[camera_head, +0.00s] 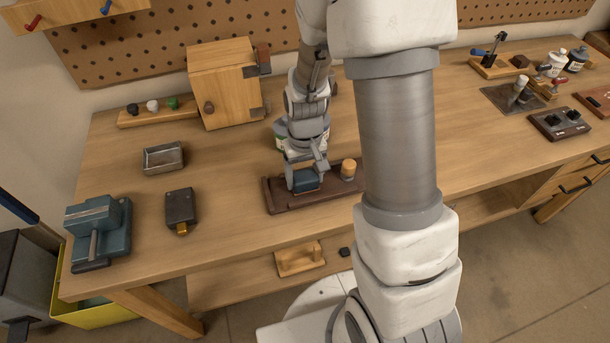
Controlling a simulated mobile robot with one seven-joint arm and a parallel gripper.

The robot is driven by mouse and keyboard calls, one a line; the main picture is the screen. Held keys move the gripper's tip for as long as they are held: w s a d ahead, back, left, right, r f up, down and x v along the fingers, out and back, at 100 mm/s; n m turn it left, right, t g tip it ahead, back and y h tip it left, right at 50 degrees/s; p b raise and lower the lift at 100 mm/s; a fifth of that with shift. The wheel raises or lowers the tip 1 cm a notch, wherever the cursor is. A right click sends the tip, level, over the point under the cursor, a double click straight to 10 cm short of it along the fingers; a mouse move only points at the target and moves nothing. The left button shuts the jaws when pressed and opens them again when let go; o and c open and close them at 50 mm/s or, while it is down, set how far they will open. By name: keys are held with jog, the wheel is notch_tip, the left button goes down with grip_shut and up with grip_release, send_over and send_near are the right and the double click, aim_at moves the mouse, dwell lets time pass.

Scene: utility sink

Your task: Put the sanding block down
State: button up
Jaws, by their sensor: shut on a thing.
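The sanding block, which appears as a dark blue block (306,182), is between the fingers of my gripper (305,172). My gripper is shut on it, pointing down over a dark brown wooden tray (283,205) near the bench's front edge. The block is over the left-middle part of the tray. I cannot tell whether its underside touches the tray. Part of the block is hidden by the fingers.
A light wooden cylinder (348,170) stands on the tray just right of the block. A wooden cabinet (222,85) stands behind. A metal box (163,157), a dark block with a brass tip (181,207) and a vise (98,230) are left. Bare bench lies between.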

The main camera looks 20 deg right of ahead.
jog(key=shift+f, duration=0.2)
jog(key=o, duration=1.5)
jog(key=shift+r, duration=0.1)
notch_tip(320, 180, up, 12)
jog(key=r+p, duration=0.1)
jog(key=p, duration=0.1)
notch_tip(320, 180, up, 10)
jog(key=t, duration=0.3)
send_over(305, 176)
jog(key=s, duration=0.6)
jog(key=s+r+t, duration=0.1)
jog(key=s, duration=0.1)
jog(key=s+r, duration=0.2)
jog(key=s, duration=0.1)
jog(key=s+r+t, duration=0.1)
jog(key=s+r, duration=0.1)
jog(key=shift+s+r+t, duration=0.1)
jog(key=shift+s+t, duration=0.2)
jog(key=shift+s, duration=0.1)
